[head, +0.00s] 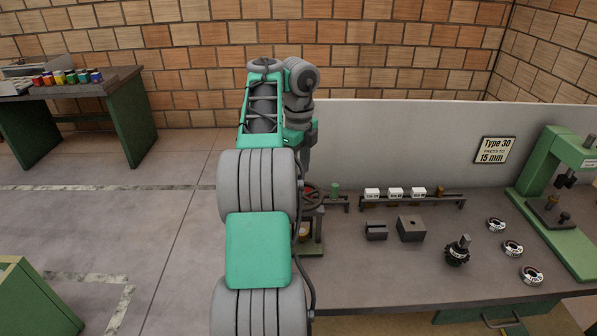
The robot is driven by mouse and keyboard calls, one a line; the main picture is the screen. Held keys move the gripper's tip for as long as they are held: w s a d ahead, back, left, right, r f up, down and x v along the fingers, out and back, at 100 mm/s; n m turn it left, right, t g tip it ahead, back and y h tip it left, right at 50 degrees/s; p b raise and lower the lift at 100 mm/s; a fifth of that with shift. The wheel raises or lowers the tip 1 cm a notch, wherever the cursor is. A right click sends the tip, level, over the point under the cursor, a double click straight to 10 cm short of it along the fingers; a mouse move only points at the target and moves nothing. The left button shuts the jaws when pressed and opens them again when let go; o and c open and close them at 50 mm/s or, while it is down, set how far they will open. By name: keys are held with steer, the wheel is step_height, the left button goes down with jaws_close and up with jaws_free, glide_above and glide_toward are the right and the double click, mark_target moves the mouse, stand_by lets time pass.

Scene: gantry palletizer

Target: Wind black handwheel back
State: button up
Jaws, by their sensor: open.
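A dark handwheel (313,195) with some red on it sits on a small stand at the left end of the workbench. My arm covers its left side, so only part of the rim shows. My gripper (305,167) hangs from my wrist just behind and above the wheel in the picture. It is open, with nothing seen in it. My arm hides most of the fingers, and I cannot tell whether they touch the wheel.
The workbench (400,270) carries a rail with white labelled blocks (396,192), dark metal blocks (411,228), a black toothed part (457,252) and several rings (513,248). A green press (550,190) stands right. A grey panel (400,140) backs the bench.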

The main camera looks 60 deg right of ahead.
jaws_close()
steer(key=shift+w+n, duration=0.1)
steer(key=shift+n, duration=0.2)
stand_by(0.4)
